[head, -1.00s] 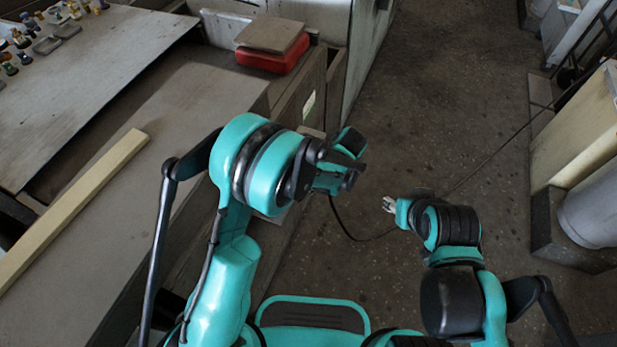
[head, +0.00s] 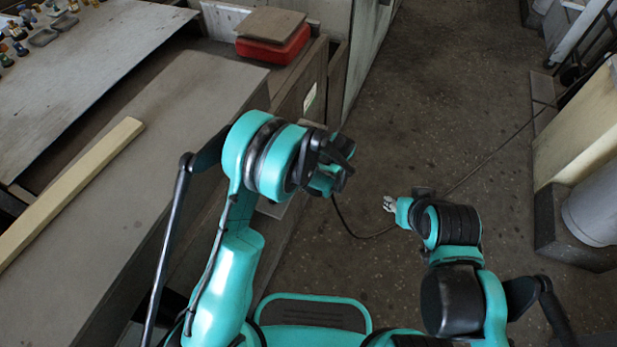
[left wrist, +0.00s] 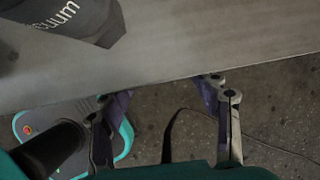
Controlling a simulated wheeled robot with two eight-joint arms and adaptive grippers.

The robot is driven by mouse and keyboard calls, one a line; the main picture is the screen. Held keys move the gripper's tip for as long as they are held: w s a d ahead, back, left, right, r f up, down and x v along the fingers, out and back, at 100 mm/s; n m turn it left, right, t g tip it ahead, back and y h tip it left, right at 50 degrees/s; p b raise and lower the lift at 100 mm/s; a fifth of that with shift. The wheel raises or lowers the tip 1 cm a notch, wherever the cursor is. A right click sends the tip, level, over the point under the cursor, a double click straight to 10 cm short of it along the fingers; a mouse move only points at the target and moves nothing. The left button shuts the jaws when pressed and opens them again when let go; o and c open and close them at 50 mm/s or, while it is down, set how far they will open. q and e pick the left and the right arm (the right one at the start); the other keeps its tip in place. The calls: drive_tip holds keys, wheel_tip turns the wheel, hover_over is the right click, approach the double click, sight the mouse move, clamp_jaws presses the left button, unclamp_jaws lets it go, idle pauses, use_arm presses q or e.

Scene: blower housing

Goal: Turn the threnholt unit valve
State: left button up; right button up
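I cannot make out a threnholt unit or its valve in either view. My left gripper (head: 338,178) is over the floor by the bench's right end in the head view, partly hidden by its own wrist. In the left wrist view its two fingers (left wrist: 167,90) are spread apart with nothing between them, near the edge of a grey surface. My right gripper (head: 389,203) is over open floor in the head view, touching nothing that I can see. It is too small there to tell whether its fingers are open.
A workbench (head: 190,110) fills the left, with a pale wooden bar (head: 70,190) on it. A red box (head: 274,50) lies at the back. A dark object (left wrist: 65,20) lettered "vacuum" shows in the wrist view. A cable (head: 480,165) crosses the floor, which is otherwise mostly clear.

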use_arm(q)
drive_tip(key=c, duration=0.4)
drive_tip(key=shift+w+g, duration=0.15)
drive_tip(key=shift+g, duration=0.45)
drive_tip(key=o, duration=1.1)
drive_tip(key=v, duration=1.2)
drive_tip(key=shift+d+f, duration=0.1)
drive_tip(key=shift+d, duration=0.1)
